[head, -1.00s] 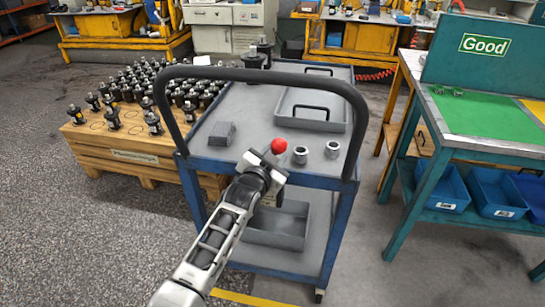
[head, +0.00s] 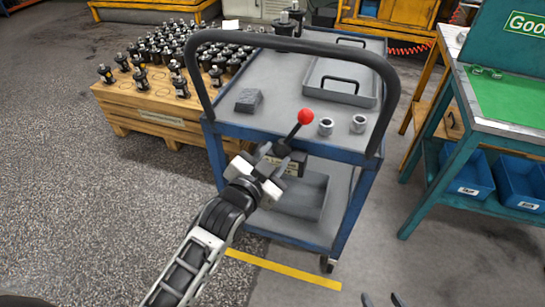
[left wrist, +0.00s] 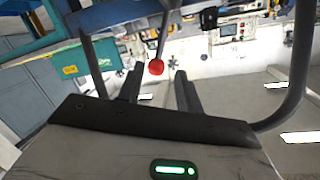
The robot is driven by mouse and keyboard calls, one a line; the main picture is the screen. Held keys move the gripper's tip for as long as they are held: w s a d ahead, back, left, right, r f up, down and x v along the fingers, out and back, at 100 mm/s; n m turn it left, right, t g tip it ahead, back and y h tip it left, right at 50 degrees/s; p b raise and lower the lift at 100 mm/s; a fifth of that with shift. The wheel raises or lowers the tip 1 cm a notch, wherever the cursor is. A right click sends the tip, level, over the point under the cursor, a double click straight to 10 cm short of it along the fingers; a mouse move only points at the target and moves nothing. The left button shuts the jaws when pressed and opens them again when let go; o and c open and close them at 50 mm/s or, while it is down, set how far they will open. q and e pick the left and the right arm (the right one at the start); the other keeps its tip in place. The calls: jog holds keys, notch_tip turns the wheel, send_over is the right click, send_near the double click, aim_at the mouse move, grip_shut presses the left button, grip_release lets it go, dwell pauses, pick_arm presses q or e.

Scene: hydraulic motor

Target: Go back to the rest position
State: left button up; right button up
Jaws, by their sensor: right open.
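My left gripper (head: 278,162) is in front of the near edge of the blue-framed cart (head: 235,129). In the left wrist view its two dark fingers (left wrist: 158,88) stand apart with nothing clamped between them. A lever with a red ball knob (head: 306,117) rises just beyond the fingers, at the cart's near edge. The knob also shows beyond the finger gap in the left wrist view (left wrist: 155,67). The lever's foot is hidden. Two dark tips of my right gripper (head: 384,299) show at the bottom edge of the head view, spread apart and empty.
The cart top holds a dark block (head: 248,101), two metal rings (head: 326,126) and a grey tray (head: 322,92). A wooden pallet box (head: 150,117) with several motors stands left. A green-topped workbench (head: 505,100) with blue bins (head: 465,178) stands right. Floor around the arms is clear.

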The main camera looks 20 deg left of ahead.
pick_arm(q)
jog(key=shift+s, duration=0.1)
dwell(0.4)
jog(key=s+f+n+g, duration=0.2)
jog(key=s+f, duration=0.4)
jog(key=s, duration=0.3)
jog(key=s+a+f+n+g, duration=0.1)
jog(key=s+f+n+g, duration=0.1)
jog(key=s+f, duration=0.5)
jog(key=s+g, duration=0.1)
jog(key=s, duration=0.2)
jog(key=shift+a+f+n, duration=0.15)
jog(key=shift+n, duration=0.15)
